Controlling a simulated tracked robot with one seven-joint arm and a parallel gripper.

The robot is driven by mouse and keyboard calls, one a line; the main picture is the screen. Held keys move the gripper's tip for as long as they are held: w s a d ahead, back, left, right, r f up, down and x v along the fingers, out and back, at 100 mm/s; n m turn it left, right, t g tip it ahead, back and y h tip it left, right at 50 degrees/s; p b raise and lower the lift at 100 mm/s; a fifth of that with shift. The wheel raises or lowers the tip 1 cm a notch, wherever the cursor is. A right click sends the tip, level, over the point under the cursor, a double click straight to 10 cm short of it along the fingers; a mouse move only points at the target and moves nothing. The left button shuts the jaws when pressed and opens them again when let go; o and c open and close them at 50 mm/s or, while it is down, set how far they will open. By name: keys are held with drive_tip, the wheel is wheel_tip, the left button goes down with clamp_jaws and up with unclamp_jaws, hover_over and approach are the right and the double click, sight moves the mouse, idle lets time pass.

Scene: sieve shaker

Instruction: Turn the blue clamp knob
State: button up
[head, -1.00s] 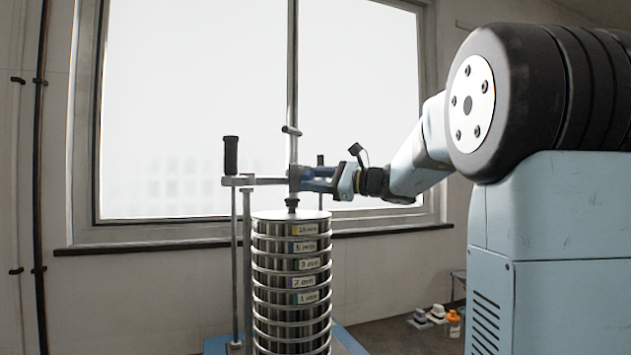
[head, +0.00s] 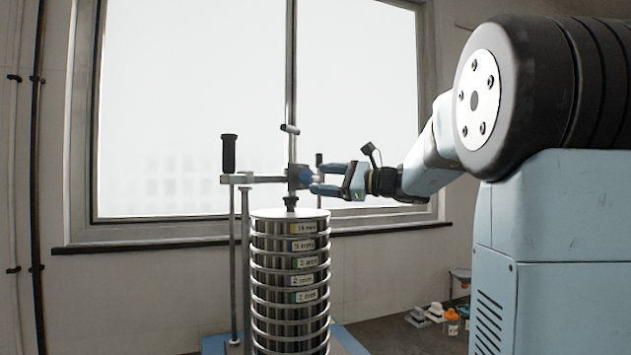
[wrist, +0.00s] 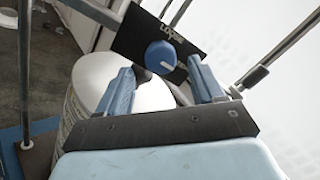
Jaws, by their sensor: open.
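The blue clamp knob (head: 306,177) sits on the clamp block of the shaker's crossbar, above the sieve stack. In the wrist view the knob (wrist: 161,57) is round with a white mark, in front of a black plate (wrist: 150,35) with white lettering, partly legible. My gripper (head: 318,178) is open and comes from the right, its fingertips just short of the knob. In the wrist view my gripper (wrist: 160,80) has its two blue fingers apart, one on each side below the knob, holding nothing.
The sieve stack (head: 290,280) with labelled rings stands below the clamp. An upright rod with a black handle (head: 229,153) stands at left, and a central rod with a small crossbar (head: 290,129) rises above. A window is behind. Small items (head: 436,312) lie at the lower right.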

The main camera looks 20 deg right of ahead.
drive_tip(key=v, duration=1)
drive_tip(key=shift+s+d, duration=0.2)
drive_tip(key=shift+f, duration=0.1)
drive_tip(key=s+a+f+n+g+h, duration=0.6)
drive_tip(key=s+a+f+n+g, duration=0.1)
drive_tip(key=s+a+f, duration=0.7)
drive_tip(key=s+d+f+n+h, duration=0.3)
drive_tip(key=s+f+n+h, duration=0.5)
drive_tip(key=s+f+n, duration=0.2)
drive_tip(key=shift+d+f+t, duration=0.3)
drive_tip(key=shift+d+f, duration=0.05)
drive_tip(key=shift+f, duration=0.65)
